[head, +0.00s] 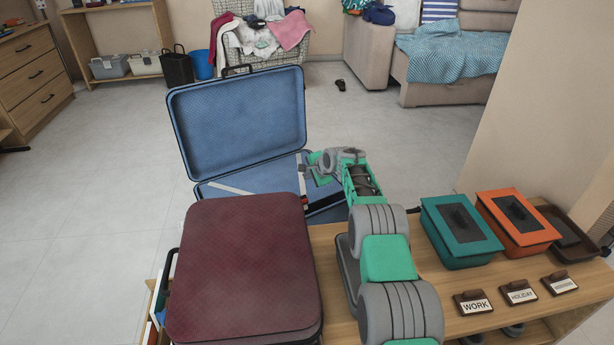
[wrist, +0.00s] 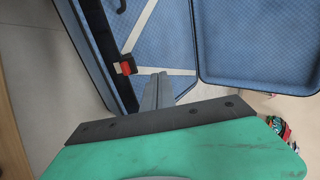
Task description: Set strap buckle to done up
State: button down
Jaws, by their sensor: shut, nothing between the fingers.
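The open blue suitcase (head: 237,120) stands behind the table with its lid raised; its lining also shows in the wrist view (wrist: 235,35). White straps (head: 232,189) lie across its inside, and one strap (wrist: 143,25) runs near the strap buckle. The strap buckle (wrist: 124,67) is a small red and black piece near the suitcase's edge in the wrist view. I cannot tell whether its halves are joined. My gripper (head: 306,169) is over the open suitcase, shut and empty. In the wrist view its fingers (wrist: 158,88) are right of the buckle, apart from it in the picture.
A closed maroon suitcase (head: 245,265) lies on the table left of my arm. Teal (head: 461,230) and orange (head: 518,222) lidded boxes, a dark tray (head: 567,235) and small signs, including WORK (head: 474,303), are at the right. A wall stands behind them. The floor at left is clear.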

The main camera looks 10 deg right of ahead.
jog(key=s+r+n+g+h, duration=0.15)
jog(key=s+r+n, duration=0.25)
jog(key=s+r, duration=0.6)
jog(key=s+r+n+g+h, duration=0.1)
jog(key=s+r+n+g, duration=0.35)
jog(key=s, duration=1.05)
jog(key=s+f+n, duration=0.1)
jog(key=s+n, duration=0.1)
jog(key=s, duration=1.3)
jog(key=s+d+f+n, duration=0.1)
jog(key=s+n, duration=0.2)
jog(key=s, duration=1.2)
jog(key=shift+f, duration=0.25)
jog(key=shift+d+h, duration=0.1)
jog(key=shift+h, duration=0.15)
